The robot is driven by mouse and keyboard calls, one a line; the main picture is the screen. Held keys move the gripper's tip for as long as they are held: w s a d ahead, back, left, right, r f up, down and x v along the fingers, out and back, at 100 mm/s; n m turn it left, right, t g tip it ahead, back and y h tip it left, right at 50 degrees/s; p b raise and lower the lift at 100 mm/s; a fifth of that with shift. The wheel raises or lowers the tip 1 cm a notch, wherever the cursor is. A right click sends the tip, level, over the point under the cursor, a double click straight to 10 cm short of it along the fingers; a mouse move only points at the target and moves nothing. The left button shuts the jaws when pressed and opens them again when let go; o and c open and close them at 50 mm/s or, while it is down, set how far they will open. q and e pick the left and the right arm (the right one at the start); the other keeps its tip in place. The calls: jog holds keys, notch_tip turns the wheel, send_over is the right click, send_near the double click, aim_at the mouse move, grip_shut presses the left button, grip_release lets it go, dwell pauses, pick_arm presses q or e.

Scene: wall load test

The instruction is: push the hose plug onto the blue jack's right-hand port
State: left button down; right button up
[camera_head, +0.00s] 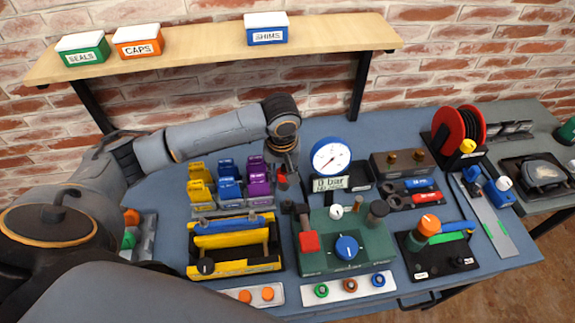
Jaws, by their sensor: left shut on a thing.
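My left gripper (284,172) reaches down from the upper middle, to the right of the rack of coloured blocks. It is shut on a small red-and-dark piece (282,183), which may be the hose plug; fingers and dark parts hide much of it. A blue unit (229,188) stands in the rack between a yellow one (200,190) and a purple one (259,184). It may be the blue jack, but its ports are too small to tell apart. The held piece is apart from the blue unit, to its right. My right gripper is not in view.
A dial gauge (331,156) stands right of my gripper, behind a green pump block (320,255). A yellow toolbox (235,267) sits in front of the rack. A red reel (459,127) stands back right. A wooden shelf (200,56) with labelled boxes hangs above.

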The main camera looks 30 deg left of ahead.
pick_arm(q)
jog(key=s+a+r+p, duration=0.1)
jog(key=s+p, duration=0.1)
jog(key=s, duration=0.1)
jog(key=s+a+p, duration=0.1)
jog(key=s+p, duration=0.1)
jog(key=s, duration=0.2)
jog(key=s+r+p, duration=0.1)
jog(key=s+p, duration=0.1)
jog(key=s, duration=0.2)
jog(key=shift+s+a+r, duration=0.1)
jog(key=shift+a+r, duration=0.2)
jog(key=shift+a, duration=0.1)
jog(key=shift+f, duration=0.45)
jog(key=shift+f, duration=0.2)
jog(key=shift+f+b, duration=0.35)
jog(key=shift+f, duration=0.7)
